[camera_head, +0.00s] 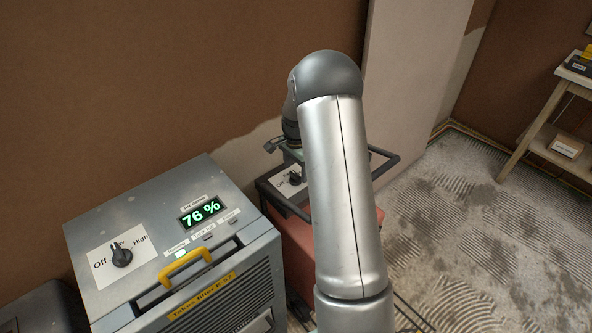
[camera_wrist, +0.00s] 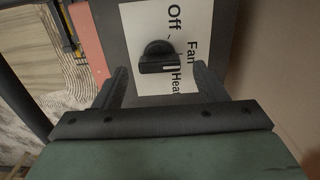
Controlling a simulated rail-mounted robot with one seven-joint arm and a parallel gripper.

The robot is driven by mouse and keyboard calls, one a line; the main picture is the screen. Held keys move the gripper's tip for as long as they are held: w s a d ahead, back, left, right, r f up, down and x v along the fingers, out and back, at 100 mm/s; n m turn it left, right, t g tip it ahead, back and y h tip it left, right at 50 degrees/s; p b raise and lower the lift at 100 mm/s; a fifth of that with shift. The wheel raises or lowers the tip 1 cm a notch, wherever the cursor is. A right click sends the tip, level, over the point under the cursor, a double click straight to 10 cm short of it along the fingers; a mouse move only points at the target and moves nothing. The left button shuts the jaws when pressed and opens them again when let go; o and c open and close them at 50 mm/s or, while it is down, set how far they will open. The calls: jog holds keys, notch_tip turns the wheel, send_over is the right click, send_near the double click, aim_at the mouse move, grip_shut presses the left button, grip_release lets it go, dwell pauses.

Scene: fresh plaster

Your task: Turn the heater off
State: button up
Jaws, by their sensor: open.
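The heater (camera_head: 298,228) is a red box with a dark frame, behind the grey machine and partly hidden by my arm. Its top panel carries a white dial plate (camera_wrist: 135,20) marked Off, Fan and Heat. The black knob (camera_wrist: 157,50) has a pale mark on its Heat-side end, which appears to point to Heat. The knob also shows in the head view (camera_head: 294,178). My gripper (camera_wrist: 162,76) is open, its fingers apart near the knob and holding nothing. In the head view, my gripper (camera_head: 285,146) is above the heater panel, partly hidden by my arm.
A brown wall is close behind. A wooden shelf (camera_head: 545,125) stands far right; the floor between is open.

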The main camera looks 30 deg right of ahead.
jog(key=shift+f, duration=0.75)
jog(key=c, duration=1)
jog(key=n+b, duration=0.2)
jog(key=n, duration=0.3)
jog(key=shift+f+n+b, duration=0.1)
jog(key=shift+n+b, duration=0.2)
jog(key=shift+b, duration=0.05)
jog(key=n+b, duration=0.1)
jog(key=n, duration=0.5)
jog(key=shift+w+n, duration=0.1)
jog(key=shift+n, duration=0.2)
